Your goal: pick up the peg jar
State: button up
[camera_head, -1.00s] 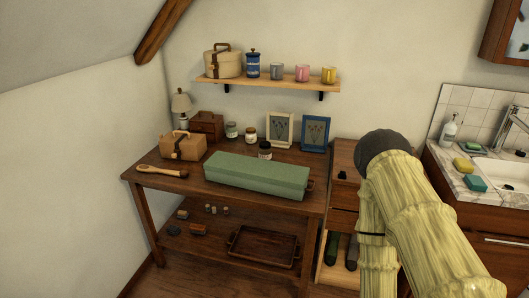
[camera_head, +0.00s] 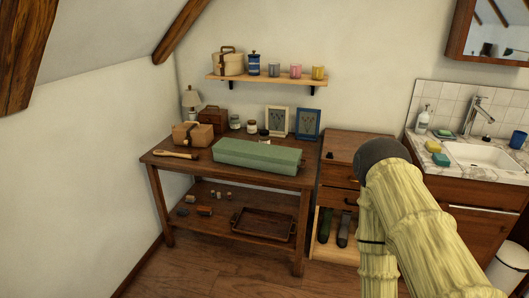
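Three small lidded jars stand at the back of the wooden table: a greenish glass one (camera_head: 235,122), one with a pale body (camera_head: 252,126), and a dark-lidded one (camera_head: 263,134) partly hidden behind a long green box (camera_head: 258,156). A blue canister (camera_head: 253,65) stands on the wall shelf. I cannot tell which of these is the peg jar; their contents are too small to make out. My pale, bamboo-textured arm fills the lower right, well apart from the jars. My gripper is not in view.
The table (camera_head: 165,165) also holds a basket (camera_head: 192,135), a wooden spoon (camera_head: 175,154), a lamp and two picture frames. A lower shelf carries a tray (camera_head: 262,224). A drawer cabinet (camera_head: 350,148) and sink (camera_head: 480,155) stand right. Floor in front is clear.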

aim_at(266, 139)
jog(key=u, duration=0.35)
jog(key=k, duration=0.2)
jog(key=z, duration=1.15)
jog(key=i, duration=0.95)
jog(key=u, duration=0.6)
jog(key=i, duration=0.75)
jog(key=u, duration=0.75)
